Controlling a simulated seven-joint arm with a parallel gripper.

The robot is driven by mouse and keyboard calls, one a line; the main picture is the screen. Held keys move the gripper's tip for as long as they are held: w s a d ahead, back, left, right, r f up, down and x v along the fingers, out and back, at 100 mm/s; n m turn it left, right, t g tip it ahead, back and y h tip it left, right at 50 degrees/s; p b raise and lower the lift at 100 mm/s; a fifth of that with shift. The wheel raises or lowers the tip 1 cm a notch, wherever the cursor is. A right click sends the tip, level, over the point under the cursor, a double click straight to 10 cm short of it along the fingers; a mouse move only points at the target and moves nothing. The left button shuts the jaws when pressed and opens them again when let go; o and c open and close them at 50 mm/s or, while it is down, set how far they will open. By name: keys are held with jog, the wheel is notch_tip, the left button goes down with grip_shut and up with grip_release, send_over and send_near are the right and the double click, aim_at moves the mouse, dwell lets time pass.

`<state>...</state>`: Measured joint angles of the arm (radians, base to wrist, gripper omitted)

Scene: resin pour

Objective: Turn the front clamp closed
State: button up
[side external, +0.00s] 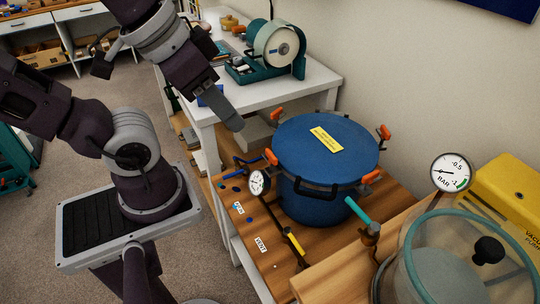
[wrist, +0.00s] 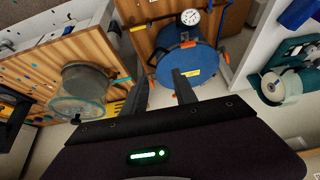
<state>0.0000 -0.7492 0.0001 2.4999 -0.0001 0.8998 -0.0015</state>
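The blue pressure pot (side external: 318,185) stands on the wooden bench with its lid on and a yellow label on top. Several clamps with orange handles sit around its rim: one at the left (side external: 271,157), one at the lower right (side external: 371,177), one at the right (side external: 385,132) and one at the back (side external: 276,114). I cannot tell which is the front clamp. My gripper (side external: 234,123) is above and left of the pot, apart from it. In the wrist view my gripper (wrist: 163,86) has its fingers apart with nothing between them; the pot (wrist: 175,38) lies beyond them.
A pressure gauge (side external: 259,182) and a yellow-handled valve (side external: 294,241) are at the pot's left front. A clear chamber (side external: 450,265) stands at the right.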

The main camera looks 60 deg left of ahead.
jog(key=w+a+f+n+g, duration=0.2)
jog(key=w+a+f+n, duration=0.15)
jog(key=w+n, duration=0.35)
jog(key=n+g, duration=0.3)
jog(key=n, duration=0.8)
send_over(272, 153)
jog(key=f, duration=1)
jog(key=shift+s+d+f, duration=0.15)
jog(key=shift+d+f, duration=0.05)
jog(key=shift+f, duration=0.2)
jog(key=shift+g, duration=0.3)
jog(key=f, duration=0.7)
jog(key=shift+a, duration=0.2)
jog(key=shift+f, duration=0.35)
grip_shut()
